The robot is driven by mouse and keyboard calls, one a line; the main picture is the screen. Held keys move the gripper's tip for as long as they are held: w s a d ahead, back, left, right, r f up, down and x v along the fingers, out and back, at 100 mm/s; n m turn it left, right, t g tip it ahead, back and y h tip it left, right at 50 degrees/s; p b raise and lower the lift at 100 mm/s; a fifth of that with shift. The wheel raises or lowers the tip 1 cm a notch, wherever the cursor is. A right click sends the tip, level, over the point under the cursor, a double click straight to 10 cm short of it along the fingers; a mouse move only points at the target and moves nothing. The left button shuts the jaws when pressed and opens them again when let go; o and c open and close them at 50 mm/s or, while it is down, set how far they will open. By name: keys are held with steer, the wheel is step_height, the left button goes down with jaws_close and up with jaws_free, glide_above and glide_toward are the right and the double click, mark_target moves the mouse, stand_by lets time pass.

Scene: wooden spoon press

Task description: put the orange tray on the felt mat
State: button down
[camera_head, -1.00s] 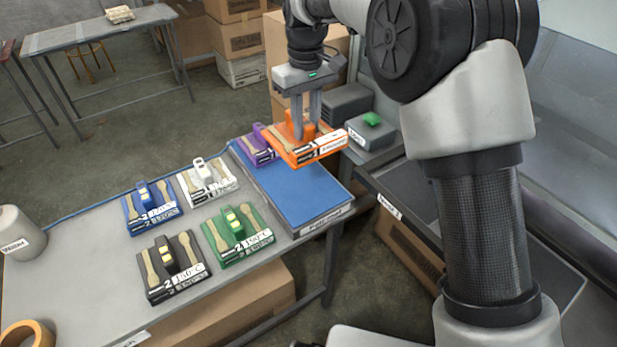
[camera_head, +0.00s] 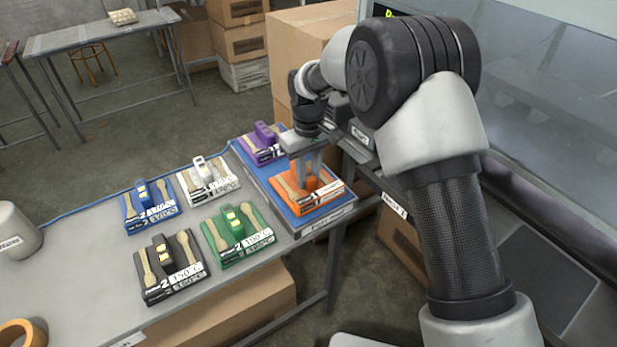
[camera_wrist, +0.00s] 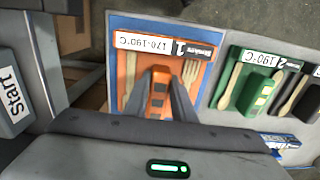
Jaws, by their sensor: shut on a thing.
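The orange tray (camera_head: 329,194) is on the front part of the blue felt mat (camera_head: 258,173), its label side toward the mat's front edge. Whether it rests fully on the mat or hovers just above is hard to tell. My gripper (camera_head: 309,180) points down and is shut on the tray's orange middle block. In the wrist view, the fingers (camera_wrist: 158,95) pinch this block, and the orange tray (camera_wrist: 130,70) shows wooden utensils and a label. Blue mat (camera_wrist: 150,22) shows around the tray.
A purple tray (camera_head: 262,150) stands at the mat's back end. Blue (camera_head: 150,214), white (camera_head: 225,184), green (camera_head: 252,244) and black (camera_head: 173,277) trays stand on the grey table to the left. A press-side shelf lies to the right.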

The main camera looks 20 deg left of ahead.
mark_target(308, 175)
steer(key=shift+f, duration=0.15)
steer(key=c, duration=1.5)
jaws_free()
step_height(308, 175, up, 12)
steer(key=p, duration=0.2)
steer(key=s+d+r+m+t, duration=0.1)
steer(key=d+r+m, duration=0.1)
steer(key=d+r, duration=0.6)
steer(key=s+d+r+m+t, duration=0.1)
steer(key=s+d+r+m, duration=0.1)
steer(key=s+d+r, duration=0.3)
steer(key=s+d+r+m+t, duration=0.1)
steer(key=s+d+r, duration=0.2)
steer(key=d, duration=0.5)
steer(key=s+d+m+t, duration=0.1)
steer(key=s+d, duration=0.2)
steer(key=s, duration=0.2)
steer(key=s+d+f+m, duration=0.1)
steer(key=s+d+m, duration=0.1)
steer(key=s+d, duration=0.2)
steer(key=s+d+f+m+t, duration=0.1)
steer(key=s+d+m, duration=0.1)
steer(key=s+d, duration=0.2)
steer(key=shift+s+t, duration=0.3)
steer(key=shift+s, duration=1.2)
